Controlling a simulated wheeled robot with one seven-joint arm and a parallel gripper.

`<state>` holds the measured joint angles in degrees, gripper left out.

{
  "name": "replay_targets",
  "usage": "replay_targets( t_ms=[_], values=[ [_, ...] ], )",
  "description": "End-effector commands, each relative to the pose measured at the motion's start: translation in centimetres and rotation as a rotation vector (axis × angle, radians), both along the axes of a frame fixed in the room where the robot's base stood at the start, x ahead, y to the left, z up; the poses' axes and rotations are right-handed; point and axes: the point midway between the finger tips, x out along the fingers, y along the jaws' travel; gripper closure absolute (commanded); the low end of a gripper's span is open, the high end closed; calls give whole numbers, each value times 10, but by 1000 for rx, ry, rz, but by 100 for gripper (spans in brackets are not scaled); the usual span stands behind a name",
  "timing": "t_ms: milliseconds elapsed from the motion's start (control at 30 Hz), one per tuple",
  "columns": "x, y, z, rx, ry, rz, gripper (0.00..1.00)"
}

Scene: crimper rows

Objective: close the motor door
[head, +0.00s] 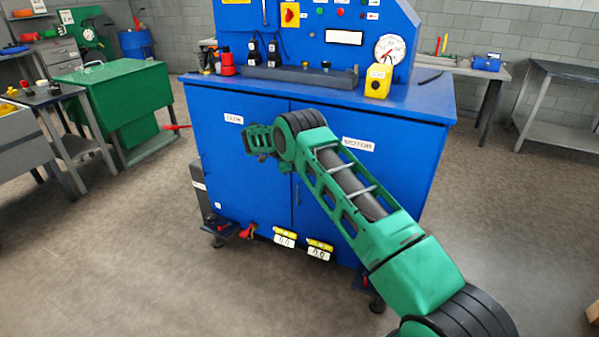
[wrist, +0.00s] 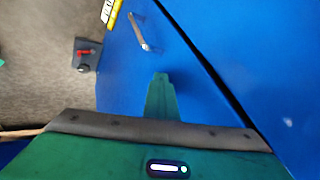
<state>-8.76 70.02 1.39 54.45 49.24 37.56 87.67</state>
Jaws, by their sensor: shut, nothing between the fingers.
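The motor door (head: 394,185) is the right blue door of the cabinet, marked with a white MOTOR label (head: 358,144). My arm crosses in front of it and hides much of it. It looks about flush with the front; I cannot tell whether it is fully closed. My gripper (head: 258,141) is shut and empty, in front of the left door near its upper part. In the wrist view its fingers (wrist: 160,92) lie over a blue panel with a metal handle (wrist: 143,33). A dark line runs beside that panel; contact is unclear.
The blue cabinet top (head: 424,102) carries a yellow button box (head: 378,82) and a gauge. Yellow-and-white tags (head: 285,238) hang at the cabinet's bottom edge. A green cabinet (head: 120,95) stands left, a grey table (head: 560,100) right. The floor in front is open.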

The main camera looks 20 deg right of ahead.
Motion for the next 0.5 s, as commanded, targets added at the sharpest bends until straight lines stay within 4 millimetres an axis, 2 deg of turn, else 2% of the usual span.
replay_targets(
  t_ms=[33, 167, 333, 500],
  values=[
    [10, -10, 10, -13, -31, 5, 100],
    [1, 0, 11, -9, -26, 1, 100],
    [-23, 26, 17, -1, -18, 2, 100],
    [-29, 54, 50, -1, -22, 5, 100]
  ],
)
